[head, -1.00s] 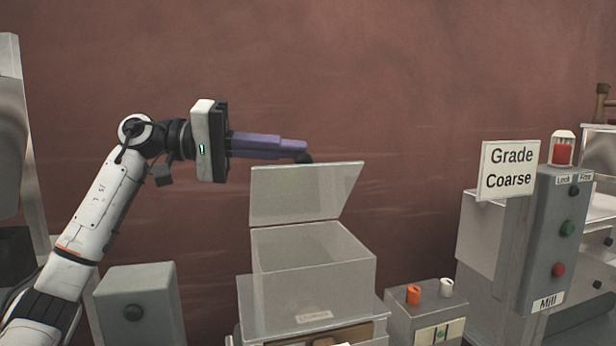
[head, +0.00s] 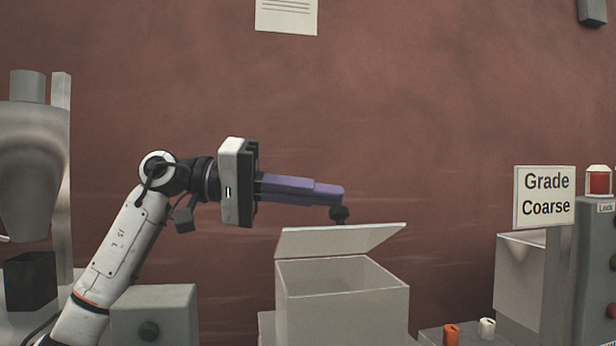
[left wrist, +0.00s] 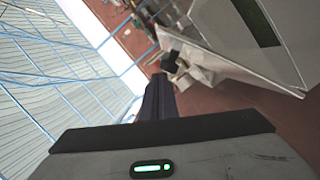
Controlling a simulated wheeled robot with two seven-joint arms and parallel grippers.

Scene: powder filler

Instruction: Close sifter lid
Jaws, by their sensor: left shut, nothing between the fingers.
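The sifter is a pale grey box (head: 340,318) at lower centre in the head view. Its lid (head: 335,240) is partly open, hinged along the back edge and slanting up over the opening. In the left wrist view the shut fingers (left wrist: 158,98) show dark at the centre. My right gripper is not in view.
A grey control box (head: 155,312) with a dark button stands left of the sifter. To the right are orange and white knobs (head: 468,332) and a "Grade Coarse" sign (head: 545,196) by the mill. A hopper (head: 32,175) stands far left.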

